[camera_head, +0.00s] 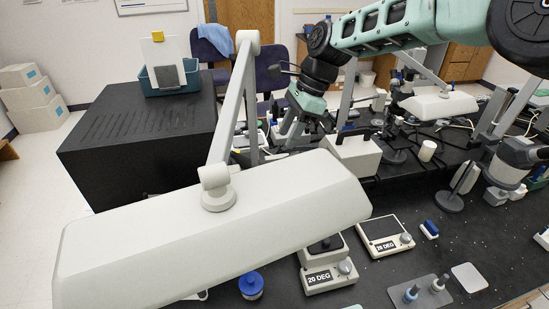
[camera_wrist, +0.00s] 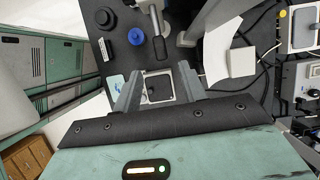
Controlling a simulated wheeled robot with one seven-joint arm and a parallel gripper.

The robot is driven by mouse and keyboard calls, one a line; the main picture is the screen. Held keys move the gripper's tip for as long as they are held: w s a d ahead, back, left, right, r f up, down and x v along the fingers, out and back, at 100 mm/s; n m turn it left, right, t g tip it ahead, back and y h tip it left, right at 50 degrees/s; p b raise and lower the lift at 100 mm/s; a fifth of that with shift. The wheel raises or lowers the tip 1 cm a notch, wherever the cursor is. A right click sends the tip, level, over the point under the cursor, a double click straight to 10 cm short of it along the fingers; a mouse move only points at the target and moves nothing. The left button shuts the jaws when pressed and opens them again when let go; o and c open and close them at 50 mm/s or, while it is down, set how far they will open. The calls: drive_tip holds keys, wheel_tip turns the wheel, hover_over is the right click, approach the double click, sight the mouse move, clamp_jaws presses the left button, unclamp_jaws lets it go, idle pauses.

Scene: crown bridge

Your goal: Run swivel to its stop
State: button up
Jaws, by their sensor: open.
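No part is marked as the swivel, and I cannot tell for certain which one it is. A large white lamp head (camera_head: 210,225) fills the foreground of the head view. It hangs from a jointed grey arm (camera_head: 235,100) with a round joint (camera_head: 216,178) on its top. My gripper (camera_head: 290,132) is behind the lamp, above the dark bench, and partly hidden among equipment. In the wrist view my gripper (camera_wrist: 158,88) has its two fingers apart, with nothing held. A small white-framed device (camera_wrist: 158,86) shows beyond and between the fingers, apart from them as far as I can tell.
A large black box (camera_head: 140,135) stands at left with a teal bin (camera_head: 168,78) on it. Two boxes labelled 20 DEG, one (camera_head: 328,275) near the lamp and one (camera_head: 385,236) beside it, sit on the bench near a blue-lidded jar (camera_head: 251,286). Another white lamp (camera_head: 440,105) stands behind.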

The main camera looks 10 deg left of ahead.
drive_tip(key=p+x, duration=0.3)
drive_tip(key=x, duration=0.6)
drive_tip(key=shift+s+a+f, duration=0.1)
drive_tip(key=shift+f, duration=0.3)
clamp_jaws()
